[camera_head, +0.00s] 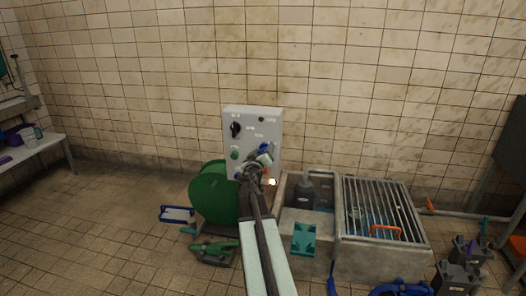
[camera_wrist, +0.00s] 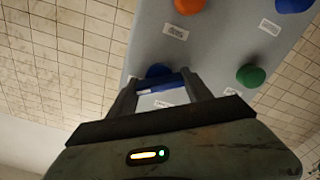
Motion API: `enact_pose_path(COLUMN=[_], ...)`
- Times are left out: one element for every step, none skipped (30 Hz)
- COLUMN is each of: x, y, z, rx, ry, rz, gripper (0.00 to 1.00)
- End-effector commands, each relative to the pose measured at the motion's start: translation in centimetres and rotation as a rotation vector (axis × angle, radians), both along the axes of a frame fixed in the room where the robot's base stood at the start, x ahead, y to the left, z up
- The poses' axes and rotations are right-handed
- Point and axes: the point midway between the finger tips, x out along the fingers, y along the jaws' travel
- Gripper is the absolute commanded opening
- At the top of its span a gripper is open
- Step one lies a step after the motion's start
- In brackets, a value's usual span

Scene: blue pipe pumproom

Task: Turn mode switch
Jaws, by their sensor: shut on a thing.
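The grey control panel (camera_head: 247,115) stands against the tiled wall, and its face also shows in the wrist view (camera_wrist: 165,50). My gripper (camera_wrist: 161,84) is at the panel, its two fingers closed on a blue switch handle (camera_wrist: 168,83) with a round dark blue part (camera_wrist: 158,71) behind it. In the head view my gripper (camera_head: 259,159) covers the panel's lower right, where some blue (camera_head: 264,146) shows at its tip. A black knob (camera_head: 235,129) is at the panel's upper left, away from my gripper. The panel's labels are too small to read, so I cannot tell which control is marked mode.
An orange button (camera_wrist: 189,5), a blue button (camera_wrist: 293,3) and a green button (camera_wrist: 250,76) stick out near my gripper. A green drum (camera_head: 212,193) stands left of my arm. A concrete basin with a metal grate (camera_head: 377,205) is at the right. Open floor lies at left.

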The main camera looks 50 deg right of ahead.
Motion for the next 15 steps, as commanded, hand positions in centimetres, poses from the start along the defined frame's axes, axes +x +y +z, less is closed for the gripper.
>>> enact_pose_path(x=[0.06, 0.07, 0.07, 0.08, 0.07, 0.09, 0.09, 0.10, 0.10, 0.12, 0.11, 0.13, 0.13, 0.14, 0.14], y=[0.24, 0.25, 0.27, 0.28, 0.29, 0.30, 0.31, 0.32, 0.33, 0.34, 0.35, 0.36, 0.36, 0.37, 0.38], z=[-0.09, -0.10, -0.11, -0.11, -0.11, -0.12, -0.13, -0.12, -0.13, -0.14, -0.14, -0.15, -0.16, -0.16, -0.17], rx=[-0.008, -0.015, -0.026, -0.036, -0.046, -0.062, -0.074, -0.087, -0.106, -0.119, -0.134, -0.155, -0.170, -0.185, -0.205], ry=[0.015, 0.026, 0.045, 0.060, 0.077, 0.101, 0.121, 0.142, 0.172, 0.195, 0.219, 0.251, 0.275, 0.300, 0.332], rz=[0.004, 0.004, 0.004, 0.004, 0.004, 0.004, 0.004, 0.004, 0.004, 0.005, 0.005, 0.006, 0.006, 0.006, 0.006], gripper=[0.18, 0.18, 0.18, 0.18, 0.18, 0.18, 0.18, 0.18, 0.18, 0.18, 0.18, 0.18, 0.18, 0.18, 0.18])
